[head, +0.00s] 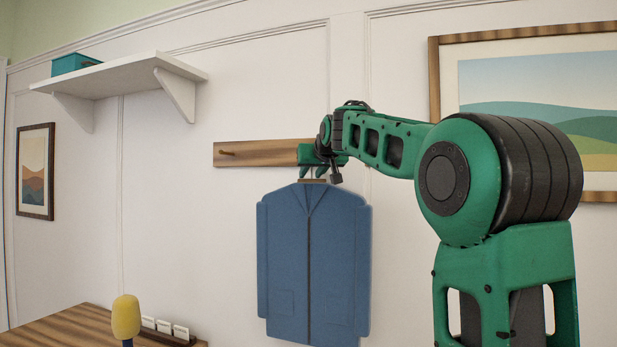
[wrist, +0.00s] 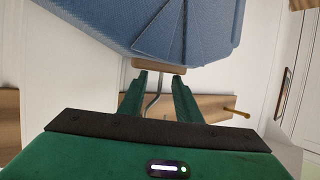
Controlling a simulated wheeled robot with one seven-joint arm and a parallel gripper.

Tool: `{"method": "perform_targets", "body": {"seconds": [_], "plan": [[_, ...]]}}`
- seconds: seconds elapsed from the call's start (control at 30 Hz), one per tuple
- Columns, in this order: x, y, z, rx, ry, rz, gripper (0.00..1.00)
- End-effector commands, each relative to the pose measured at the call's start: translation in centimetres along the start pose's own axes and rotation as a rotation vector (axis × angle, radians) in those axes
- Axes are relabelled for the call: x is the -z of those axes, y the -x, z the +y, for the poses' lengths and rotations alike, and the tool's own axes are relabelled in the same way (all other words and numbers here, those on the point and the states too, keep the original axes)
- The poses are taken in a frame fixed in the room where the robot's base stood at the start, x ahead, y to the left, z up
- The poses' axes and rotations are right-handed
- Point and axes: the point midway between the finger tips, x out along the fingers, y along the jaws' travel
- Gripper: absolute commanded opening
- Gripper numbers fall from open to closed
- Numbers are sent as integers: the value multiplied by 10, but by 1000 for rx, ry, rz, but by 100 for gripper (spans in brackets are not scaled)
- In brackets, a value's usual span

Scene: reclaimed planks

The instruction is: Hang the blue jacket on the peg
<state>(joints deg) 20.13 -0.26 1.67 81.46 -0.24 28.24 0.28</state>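The blue jacket (head: 290,250) hangs upright on a wooden hanger, whose bar shows at its collar (wrist: 158,67). The hanger's grey wire hook (wrist: 152,102) runs between my gripper's fingers (wrist: 160,78), with clear space visible between the fingertips. In the head view my gripper (head: 315,170) is just above the collar, in front of the wooden peg board (head: 262,153). A brass peg (head: 226,153) near the board's left end is bare; it also shows in the wrist view (wrist: 238,112). The hook's top and what bears it are hidden by my gripper.
A white shelf (head: 125,75) with a teal box (head: 75,64) is at the upper left. A framed picture (head: 530,90) hangs at right, a smaller one (head: 35,172) at left. A wooden table (head: 60,325) with a yellow-topped object (head: 126,317) stands at the lower left.

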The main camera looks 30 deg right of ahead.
Motion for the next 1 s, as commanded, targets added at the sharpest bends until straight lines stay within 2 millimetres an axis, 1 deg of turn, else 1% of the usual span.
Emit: {"method": "perform_targets", "body": {"seconds": [0.17,0.4,0.6,0.7,0.8,1.0], "plan": [[1,17,0,0,0,3,31],[2,62,-1,0,0,6,31],[2,92,-1,0,0,5,31],[1,100,-1,0,0,3,31],[1,105,-1,0,0,3,31],[-1,106,-1,-1,0,-1,31]]}}
